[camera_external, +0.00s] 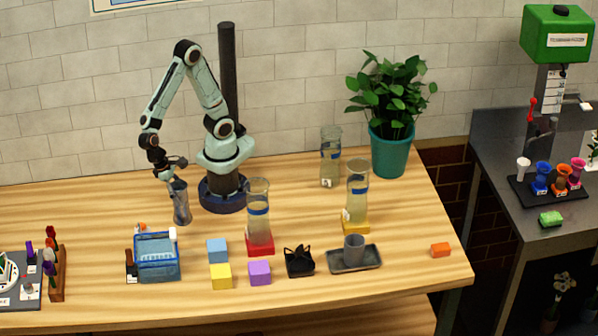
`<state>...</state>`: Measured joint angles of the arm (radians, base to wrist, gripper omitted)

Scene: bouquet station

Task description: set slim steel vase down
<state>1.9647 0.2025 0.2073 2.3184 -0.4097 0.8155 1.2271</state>
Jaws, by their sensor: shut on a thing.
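The slim steel vase (182,205) is a narrow grey metallic vessel toward the left of the wooden table, left of my arm's base. It looks upright or nearly so. My gripper (174,178) is at its top and shut on it near the rim. The vase's lower end is at or just above the table top; I cannot tell whether it touches. The fingertips are small and partly merge with the vase.
In front of the vase stands a blue basket (157,259). To the right are blue (217,250), yellow (221,276) and purple (260,272) blocks, and a tall glass vase (258,212) on a red block (260,244). Table left of the steel vase is clear.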

